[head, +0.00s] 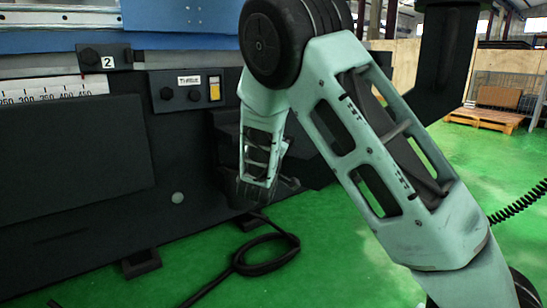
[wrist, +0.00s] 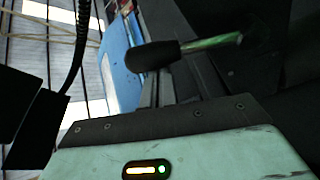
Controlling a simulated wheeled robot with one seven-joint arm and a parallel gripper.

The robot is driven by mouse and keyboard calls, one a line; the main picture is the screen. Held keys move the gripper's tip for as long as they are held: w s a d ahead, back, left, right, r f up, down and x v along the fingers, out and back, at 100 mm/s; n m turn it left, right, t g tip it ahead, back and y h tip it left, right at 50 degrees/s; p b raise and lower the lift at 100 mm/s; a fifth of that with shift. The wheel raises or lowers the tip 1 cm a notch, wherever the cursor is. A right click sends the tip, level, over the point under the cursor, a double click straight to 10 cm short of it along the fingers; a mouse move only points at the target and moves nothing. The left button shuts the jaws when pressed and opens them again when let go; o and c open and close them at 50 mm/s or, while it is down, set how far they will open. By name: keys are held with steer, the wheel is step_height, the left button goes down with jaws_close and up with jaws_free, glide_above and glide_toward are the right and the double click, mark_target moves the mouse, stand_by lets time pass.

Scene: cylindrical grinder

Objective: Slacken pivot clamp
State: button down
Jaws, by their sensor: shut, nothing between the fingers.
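A lever with a black rounded grip (wrist: 153,55) and a thin greenish shiny rod (wrist: 212,41) crosses the upper middle of the wrist view. It looks like the pivot clamp's handle, and the far end of its rod runs into dark shadow. In the head view I cannot pick the lever out; my arm covers that area. My gripper (head: 250,192) hangs at the end of my arm, close to the dark machine front, and is shut and empty. Its fingertips are hard to make out against the dark machine. The lever looks apart from my wrist housing in the wrist view.
A black cable (head: 268,240) loops over the green floor (head: 330,264). A wooden pallet (head: 486,118) stands far right.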

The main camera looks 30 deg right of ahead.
steer(key=shift+s+d+f+m+b, duration=0.25)
steer(key=shift+s+m+b, duration=0.2)
steer(key=shift+m+b, duration=0.3)
step_height(320, 180, up, 2)
steer(key=w+a+p, duration=0.1)
steer(key=w+a, duration=0.1)
steer(key=w, duration=0.1)
steer(key=p+v, duration=0.3)
steer(key=v, duration=0.6)
steer(key=shift+s+a+p, duration=0.2)
steer(key=shift+s+p, duration=0.05)
steer(key=shift+p, duration=0.05)
